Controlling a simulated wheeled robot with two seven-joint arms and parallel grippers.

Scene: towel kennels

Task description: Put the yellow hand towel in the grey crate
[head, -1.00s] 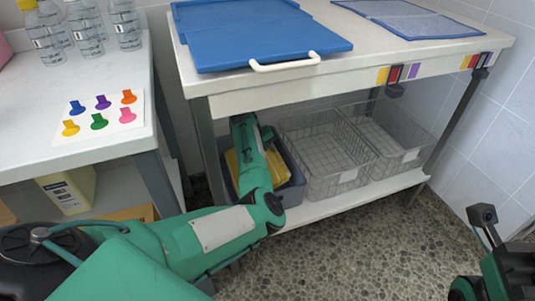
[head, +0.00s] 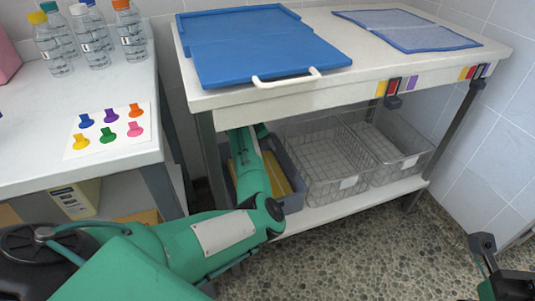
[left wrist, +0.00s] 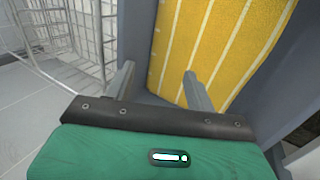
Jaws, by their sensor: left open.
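The yellow hand towel (head: 277,177) lies in the grey crate (head: 291,163) at the left end of the table's lower shelf. In the left wrist view the towel (left wrist: 218,45), yellow with white stripes, lies inside the blue-grey crate wall (left wrist: 130,35). My left gripper (left wrist: 160,82) is open, with its two fingers apart and nothing gripped between them. One fingertip overlaps the towel's edge in the picture; I cannot tell whether it touches. In the head view my left arm reaches under the tabletop and hides part of the crate and towel. My right gripper (head: 482,246) shows partly at the right edge.
Two wire baskets (head: 335,190) stand right of the crate; one (left wrist: 75,30) shows close to my left gripper. A blue board (head: 250,50) lies on top. A side table with bottles (head: 90,40) stands left.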

